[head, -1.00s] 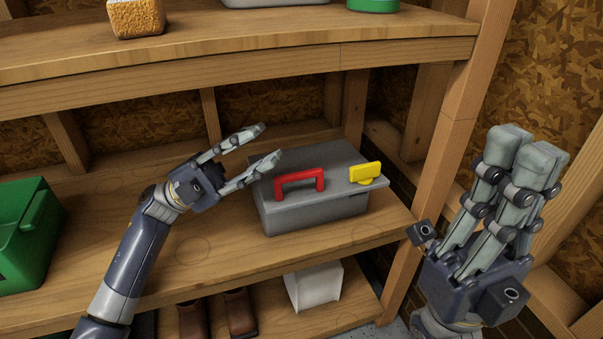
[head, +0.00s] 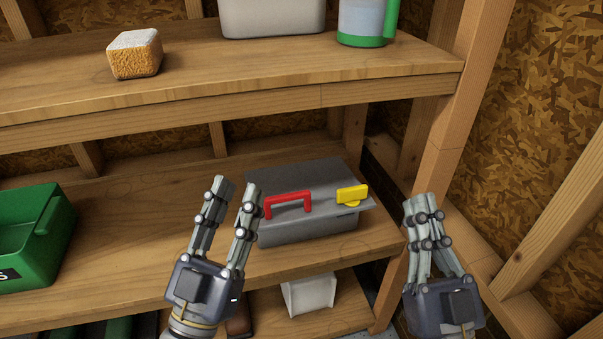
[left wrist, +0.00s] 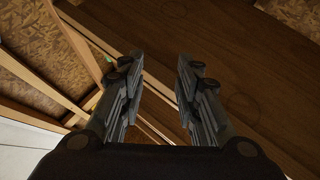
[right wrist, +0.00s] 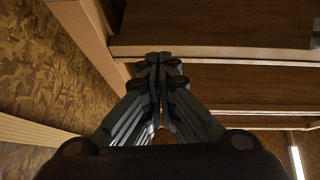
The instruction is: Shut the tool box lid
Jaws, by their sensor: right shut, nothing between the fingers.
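The grey tool box (head: 305,228) stands on the middle shelf. Its lid (head: 325,179) lies down over the body, with a red handle (head: 288,201) and a yellow latch (head: 352,194) on it. The lid overhangs the front and right; I cannot tell whether a small gap is left under it. My left gripper (head: 238,186) is open and empty at the box's left front corner, fingers pointing up in the head view, partly covering that corner. My right gripper (head: 424,200) is shut and empty, right of the box near the wooden post. The tool box is not clear in either wrist view.
A green bin (head: 28,244) stands at the left of the same shelf. The shelf above holds a sponge-like block (head: 134,56), a grey container (head: 270,18) and a green-based jug (head: 362,22). A white box (head: 310,295) sits below. A wooden post (head: 455,130) borders the right.

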